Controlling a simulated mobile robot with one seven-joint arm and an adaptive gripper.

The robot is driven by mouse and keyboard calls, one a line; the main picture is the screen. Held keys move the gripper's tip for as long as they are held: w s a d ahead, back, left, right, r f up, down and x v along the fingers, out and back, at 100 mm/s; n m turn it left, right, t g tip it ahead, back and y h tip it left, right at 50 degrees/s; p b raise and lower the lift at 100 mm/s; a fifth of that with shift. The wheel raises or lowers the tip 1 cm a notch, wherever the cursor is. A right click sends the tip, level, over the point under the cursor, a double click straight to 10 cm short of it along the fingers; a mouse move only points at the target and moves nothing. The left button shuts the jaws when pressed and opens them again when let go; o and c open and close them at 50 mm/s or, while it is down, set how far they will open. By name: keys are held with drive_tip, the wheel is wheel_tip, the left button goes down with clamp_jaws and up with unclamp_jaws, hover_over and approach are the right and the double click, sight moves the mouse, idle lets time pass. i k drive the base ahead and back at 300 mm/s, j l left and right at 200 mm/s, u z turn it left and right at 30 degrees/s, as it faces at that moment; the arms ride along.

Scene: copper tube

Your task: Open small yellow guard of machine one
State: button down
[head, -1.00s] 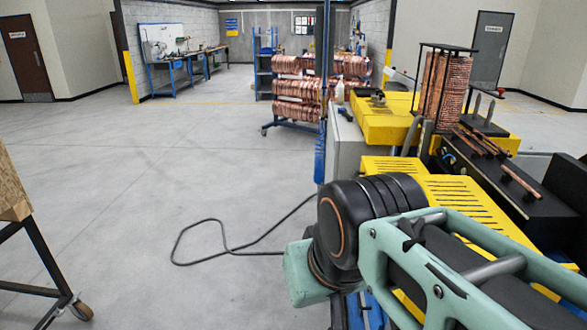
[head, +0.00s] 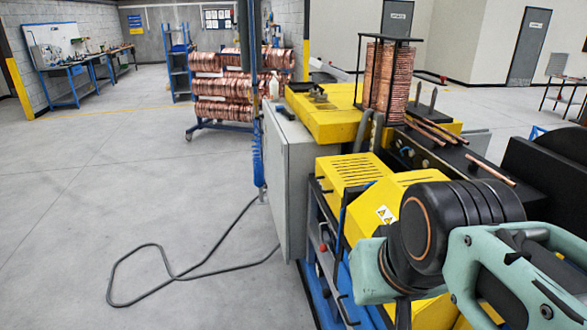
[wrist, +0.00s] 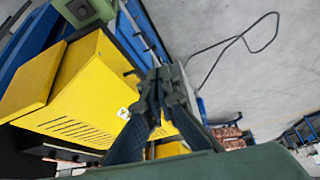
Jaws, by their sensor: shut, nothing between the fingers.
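I cannot tell for certain which one is the small guard. In the wrist view, a large yellow cover (wrist: 85,85) with slots along its lower edge fills the left side. My gripper (wrist: 168,78) is shut and empty, in front of the cover's right edge in that view. Whether it touches the cover is unclear. The head view shows my arm over the machine, but not the fingertips.
A grey cabinet (head: 288,165) stands at the machine's left side. Copper tubes (head: 492,172) lie on the black bench, with a copper coil stack (head: 388,75) behind. A black cable (head: 150,245) loops across the otherwise clear floor at left.

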sight(333, 174)
drive_tip(key=i+j+z, duration=0.25)
drive_tip(key=j, duration=0.15)
drive_tip(key=i+j, duration=0.2)
drive_tip(key=i+j+z, duration=0.1)
drive_tip(key=j, duration=0.35)
drive_tip(key=i, duration=0.1)
